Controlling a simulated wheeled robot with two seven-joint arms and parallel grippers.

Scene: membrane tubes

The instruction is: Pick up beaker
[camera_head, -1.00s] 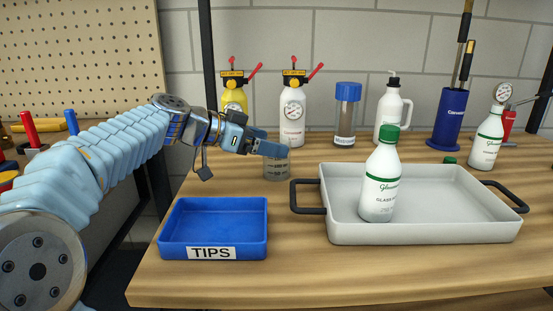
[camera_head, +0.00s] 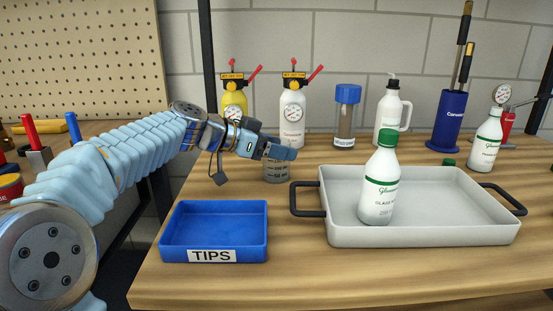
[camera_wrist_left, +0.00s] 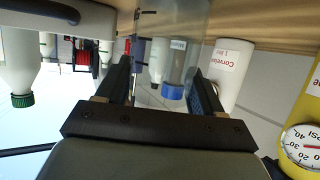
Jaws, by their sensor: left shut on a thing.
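The beaker (camera_head: 277,173) is a clear grey cylinder with dark graduation marks. It stands upright on the wooden bench, behind the gap between the blue tips box and the grey tray. My left gripper (camera_head: 279,154) is shut on the beaker near its rim, and its fingers hide the beaker's upper part. In the left wrist view the clear beaker wall (camera_wrist_left: 184,28) shows between the two dark fingers (camera_wrist_left: 160,85). My right gripper is not in view.
The blue tips box (camera_head: 172,240) is in front left. The grey tray (camera_head: 440,235) with a green-capped bottle (camera_head: 377,195) is to the right. Behind stand a white gauge bottle (camera_head: 292,120), a yellow gauge bottle (camera_head: 234,98) and a blue-capped jar (camera_head: 345,120).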

